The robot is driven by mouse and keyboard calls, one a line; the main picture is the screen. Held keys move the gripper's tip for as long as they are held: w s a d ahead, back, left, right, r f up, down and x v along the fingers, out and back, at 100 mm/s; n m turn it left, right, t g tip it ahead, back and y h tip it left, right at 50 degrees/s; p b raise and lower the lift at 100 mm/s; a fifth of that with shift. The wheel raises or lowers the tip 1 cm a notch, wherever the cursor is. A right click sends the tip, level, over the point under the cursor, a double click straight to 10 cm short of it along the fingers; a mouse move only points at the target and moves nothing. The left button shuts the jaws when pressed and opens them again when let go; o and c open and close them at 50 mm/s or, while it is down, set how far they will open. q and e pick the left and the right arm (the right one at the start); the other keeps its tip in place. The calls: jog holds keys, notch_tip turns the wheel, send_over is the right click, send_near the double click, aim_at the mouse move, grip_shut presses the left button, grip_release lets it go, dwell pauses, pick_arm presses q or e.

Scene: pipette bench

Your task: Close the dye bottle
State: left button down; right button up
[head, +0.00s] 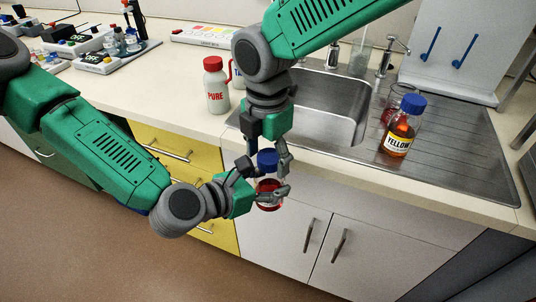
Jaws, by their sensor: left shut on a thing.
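The dye bottle (268,204) is small and clear with red liquid in it, and it is held upright in front of the counter edge. My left gripper (270,192) is shut on its body from the left. A blue cap (267,157) is directly above the bottle, in line with its top. My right gripper (266,166) points down from above, with its fingers on either side of the cap. I cannot tell whether they press on it. The fingers partly hide the bottle's neck, so I cannot tell whether the cap is seated.
A bottle labelled YELLOW (398,143) with a blue cap stands by the sink (330,105), beside a glass beaker (408,91). A white PURE bottle (216,88) with a red top stands on the counter left of the sink. Small devices (100,60) are at the far left.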

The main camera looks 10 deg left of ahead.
jog(key=shift+r, duration=2.3)
jog(key=shift+w, duration=0.1)
jog(key=shift+c, duration=0.5)
jog(key=n, duration=0.1)
jog(key=r+n, duration=0.1)
jog(key=n, duration=0.1)
jog(key=shift+r+n, duration=0.15)
jog(key=shift+n, duration=0.15)
notch_tip(320, 180, up, 2)
jog(key=n, duration=0.5)
jog(key=shift+f, duration=3.95)
